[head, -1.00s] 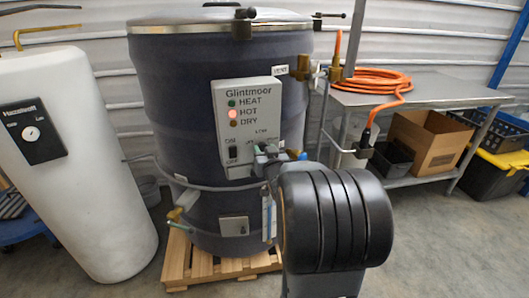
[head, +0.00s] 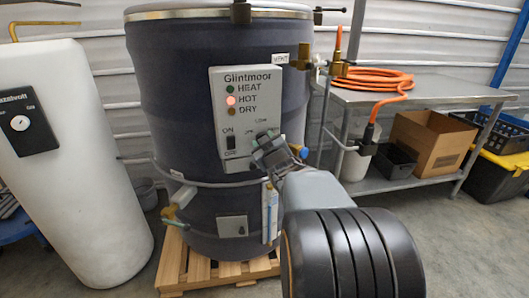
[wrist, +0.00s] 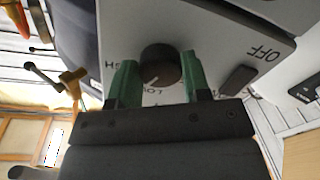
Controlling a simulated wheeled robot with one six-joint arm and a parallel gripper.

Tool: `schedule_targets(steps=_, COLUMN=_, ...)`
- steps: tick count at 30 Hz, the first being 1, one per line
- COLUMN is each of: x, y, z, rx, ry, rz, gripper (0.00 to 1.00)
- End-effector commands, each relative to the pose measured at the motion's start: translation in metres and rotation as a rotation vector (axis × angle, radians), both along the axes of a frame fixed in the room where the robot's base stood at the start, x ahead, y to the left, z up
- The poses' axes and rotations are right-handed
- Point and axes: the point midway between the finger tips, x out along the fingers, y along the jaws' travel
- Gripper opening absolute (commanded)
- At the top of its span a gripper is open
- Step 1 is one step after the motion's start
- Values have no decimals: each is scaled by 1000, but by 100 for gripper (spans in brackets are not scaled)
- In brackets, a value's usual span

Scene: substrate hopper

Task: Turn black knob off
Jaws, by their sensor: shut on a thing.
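The black knob (wrist: 161,62) is on the grey control panel (wrist: 215,40), upside down in the wrist view. My gripper (wrist: 158,72) has its green fingers on either side of the knob and is shut on it. A white mark on the knob's edge faces the "LOW" lettering just below it. In the head view my gripper (head: 268,150) is against the lower right of the panel (head: 247,90) and hides the knob. The red HOT light (head: 231,100) is lit.
A black ON/OFF rocker switch (head: 231,142) is on the panel close to the left of my gripper. The dark drum (head: 170,110) stands on a wooden pallet (head: 200,270). A metal table (head: 420,95) with an orange hose (head: 370,78) is at right, a white tank (head: 75,190) at left.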

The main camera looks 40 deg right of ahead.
Motion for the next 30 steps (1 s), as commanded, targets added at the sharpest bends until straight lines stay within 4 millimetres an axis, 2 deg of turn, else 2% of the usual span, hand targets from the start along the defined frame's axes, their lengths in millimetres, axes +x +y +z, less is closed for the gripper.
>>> schedule_targets(steps=2, x=0, y=0, z=-6, rx=-68, ry=22, rz=0, gripper=20)
schedule_targets(steps=30, x=0, y=0, z=-2, rx=-909, ry=326, rz=-1, gripper=20)
